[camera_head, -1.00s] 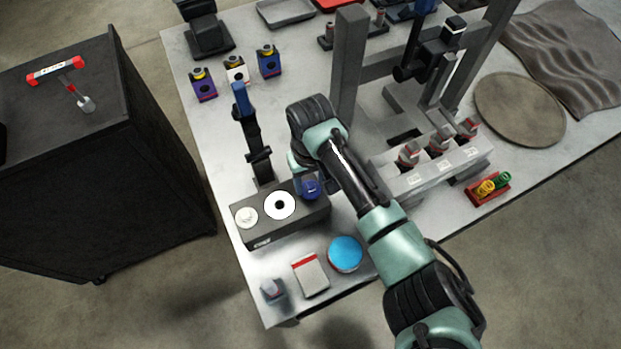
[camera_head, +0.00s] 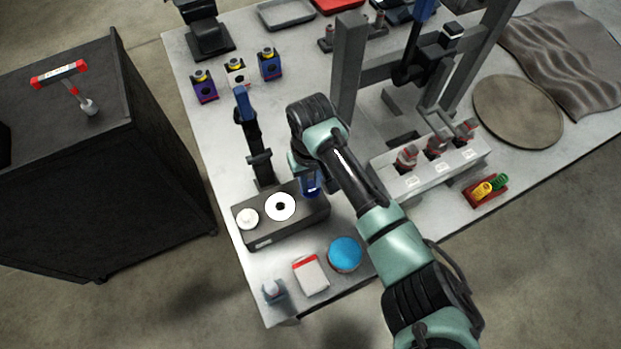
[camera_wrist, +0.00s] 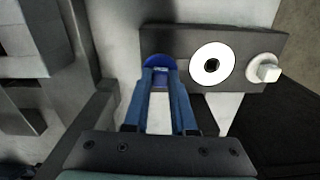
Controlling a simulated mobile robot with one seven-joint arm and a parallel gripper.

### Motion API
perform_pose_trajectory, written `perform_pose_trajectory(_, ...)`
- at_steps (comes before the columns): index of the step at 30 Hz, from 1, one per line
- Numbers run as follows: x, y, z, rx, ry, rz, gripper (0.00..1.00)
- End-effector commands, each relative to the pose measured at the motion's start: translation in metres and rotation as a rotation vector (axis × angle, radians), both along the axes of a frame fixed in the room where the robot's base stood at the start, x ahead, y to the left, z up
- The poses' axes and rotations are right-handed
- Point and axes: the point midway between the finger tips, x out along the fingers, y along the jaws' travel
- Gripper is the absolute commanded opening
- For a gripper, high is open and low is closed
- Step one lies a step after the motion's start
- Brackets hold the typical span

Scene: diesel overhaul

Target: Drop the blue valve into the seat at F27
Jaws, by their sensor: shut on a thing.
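A round blue piece, which I take for the blue valve (camera_wrist: 159,61), shows at the fingertips in the wrist view, with a small pale mark on it. My gripper (camera_wrist: 161,79) has its two blue fingers shut on it. In the head view my gripper (camera_head: 311,184) is over the right end of a dark grey block (camera_head: 285,232), mostly hidden by my arm. I cannot tell whether the valve is in the block or lifted clear. A light grey block (camera_head: 398,188) with several red-and-grey pieces has white labels, too small to read for F27.
The dark block also carries a white ring (camera_head: 269,208) with a dark hole and a white knob (camera_head: 247,218). A dark upright stand (camera_head: 259,160) is behind it. A grey frame post (camera_head: 347,75) rises close to my arm. A blue disc (camera_head: 345,254) lies in front.

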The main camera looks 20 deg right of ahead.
Motion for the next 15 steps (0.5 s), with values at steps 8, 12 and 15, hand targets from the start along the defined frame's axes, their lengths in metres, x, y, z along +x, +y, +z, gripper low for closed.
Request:
perform_pose_trajectory(8,0.000,0.000,0.017,-0.001,0.000,0.000,0.00)
perform_pose_trajectory(12,0.000,0.000,0.024,0.000,0.000,0.000,0.00)
perform_pose_trajectory(15,0.000,0.000,0.029,0.000,0.000,0.000,0.00)
